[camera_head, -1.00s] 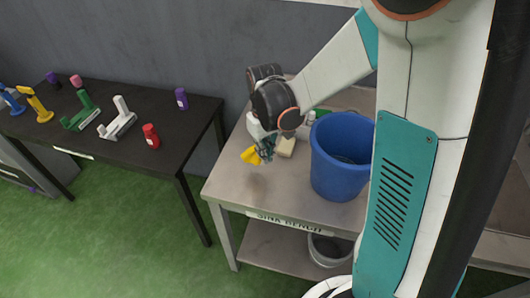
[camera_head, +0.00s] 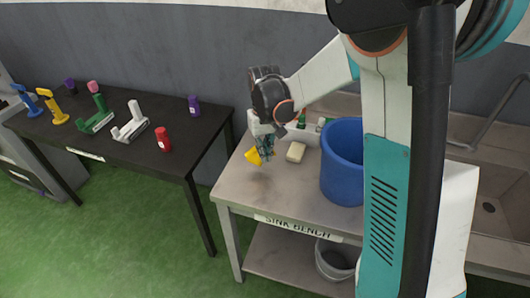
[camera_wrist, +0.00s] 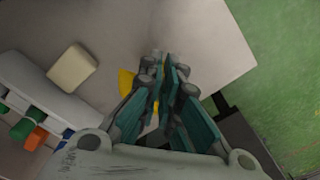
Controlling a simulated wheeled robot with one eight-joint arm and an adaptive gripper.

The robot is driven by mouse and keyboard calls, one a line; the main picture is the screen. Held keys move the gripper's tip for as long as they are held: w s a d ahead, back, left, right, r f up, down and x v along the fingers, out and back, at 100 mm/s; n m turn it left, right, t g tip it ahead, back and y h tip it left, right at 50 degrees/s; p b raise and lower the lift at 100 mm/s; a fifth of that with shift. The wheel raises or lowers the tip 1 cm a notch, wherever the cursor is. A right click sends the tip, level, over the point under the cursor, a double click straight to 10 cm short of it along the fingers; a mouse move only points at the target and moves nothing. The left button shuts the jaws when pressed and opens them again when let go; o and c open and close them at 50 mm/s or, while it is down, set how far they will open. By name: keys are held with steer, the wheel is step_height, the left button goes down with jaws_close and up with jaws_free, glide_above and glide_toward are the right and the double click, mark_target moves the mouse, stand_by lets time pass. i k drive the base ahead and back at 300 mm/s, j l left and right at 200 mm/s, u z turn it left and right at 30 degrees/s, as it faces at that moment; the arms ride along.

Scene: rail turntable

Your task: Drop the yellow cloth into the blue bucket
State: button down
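The yellow cloth (camera_head: 253,156) hangs from my gripper (camera_head: 266,146) above the left end of the sink bench. In the wrist view, yellow parts of the cloth (camera_wrist: 126,83) show beside and between the fingers of my gripper (camera_wrist: 166,62), which are close together on it. Most of the cloth is hidden by the fingers. The blue bucket (camera_head: 343,170) stands upright on the bench, to the right of my gripper and apart from it. Its right side is hidden behind my arm, and its inside is barely seen. The bucket is not visible in the wrist view.
A pale block (camera_head: 296,152) lies on the bench (camera_head: 270,195) between gripper and bucket. Small bottles (camera_head: 302,121) stand behind it. A sink (camera_head: 488,208) is at the right. A grey bucket (camera_head: 334,262) sits on the lower shelf. A dark table (camera_head: 185,140) with several coloured items stands left.

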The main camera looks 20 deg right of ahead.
mark_target(341, 141)
steer(key=k+l, duration=0.2)
steer(key=k, duration=0.25)
steer(key=k+l, duration=0.25)
steer(key=k, duration=0.15)
steer(key=k+l, duration=0.2)
steer(key=l, duration=0.15)
steer(key=k+l, duration=0.2)
steer(key=l, duration=0.2)
steer(key=z, duration=0.05)
